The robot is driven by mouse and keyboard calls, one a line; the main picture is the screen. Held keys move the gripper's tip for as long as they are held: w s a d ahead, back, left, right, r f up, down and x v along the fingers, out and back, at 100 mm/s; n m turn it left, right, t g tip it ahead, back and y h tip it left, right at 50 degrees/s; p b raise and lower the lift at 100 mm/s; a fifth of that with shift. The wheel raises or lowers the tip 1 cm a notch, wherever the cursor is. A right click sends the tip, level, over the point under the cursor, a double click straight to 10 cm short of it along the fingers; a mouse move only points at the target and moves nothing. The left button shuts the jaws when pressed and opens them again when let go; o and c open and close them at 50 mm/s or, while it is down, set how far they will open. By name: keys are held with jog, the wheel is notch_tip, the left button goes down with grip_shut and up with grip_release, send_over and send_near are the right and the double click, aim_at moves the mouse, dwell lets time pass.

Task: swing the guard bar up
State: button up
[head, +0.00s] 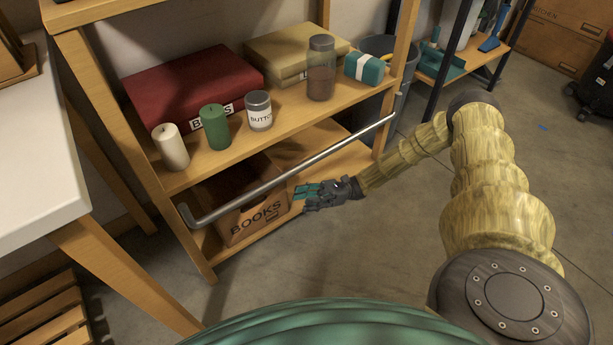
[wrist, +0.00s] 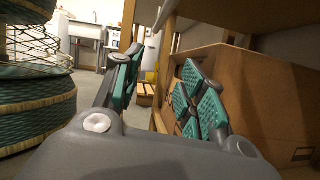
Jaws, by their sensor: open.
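The guard bar (head: 290,174) is a grey metal rod across the front of the wooden shelf unit, above its lower shelf. Its left end bends at the left post and its right end reaches the right post. My gripper (head: 302,191) is open and empty, just below the middle of the bar and in front of the lower shelf. In the wrist view its teal-padded fingers (wrist: 160,92) stand apart with nothing between them.
A cardboard box marked BOOKS (head: 255,213) sits on the lower shelf behind the bar; it also fills the right of the wrist view (wrist: 270,100). The upper shelf holds a red box (head: 190,85), candles (head: 214,127) and jars (head: 321,68). A white table (head: 40,150) stands at left.

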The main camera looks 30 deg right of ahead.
aim_at(306, 164)
jog(key=w+d+r+n+g+y+b, duration=0.3)
jog(key=d+r+n+g+y+b, duration=0.1)
jog(key=d+r+n+g+b, duration=0.25)
jog(key=shift+m+t, duration=0.25)
jog(key=shift+p+x, duration=1)
jog(key=shift+x, duration=1.95)
jog(key=shift+b+x, duration=0.35)
jog(key=shift+x, duration=0.85)
jog(key=shift+d+r, duration=0.1)
jog(key=shift+d, duration=0.05)
grip_shut()
